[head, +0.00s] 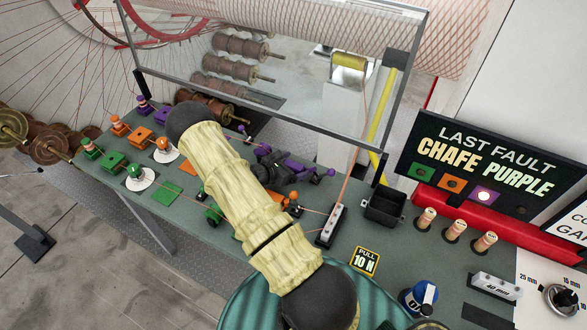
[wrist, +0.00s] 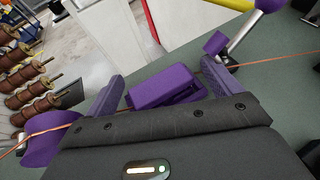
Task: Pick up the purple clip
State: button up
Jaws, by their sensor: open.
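The purple clip (wrist: 165,88) is a blocky purple piece between the two fingers of my gripper (wrist: 163,73) in the wrist view. My gripper is open, with one finger on each side of the clip. A small gap shows at the left finger; I cannot tell whether the right finger touches it. The clip's near lower side is hidden by the dark gripper body. In the head view my gripper (head: 279,164) is low over the grey-green bench, among purple parts. There I cannot tell the clip from the purple fingers.
A thin copper wire (wrist: 287,58) runs beside the clip, with a purple roller (wrist: 50,140) at left. Green and orange clips (head: 140,137) stand on the bench (head: 165,207). A black bin (head: 384,207) and a fault sign (head: 480,165) are to the right.

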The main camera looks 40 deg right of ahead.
dwell(0.3)
jog(key=c, duration=1)
jog(key=shift+r, duration=0.15)
notch_tip(320, 180, up, 28)
jog(key=p, duration=1.3)
jog(key=shift+f, duration=0.2)
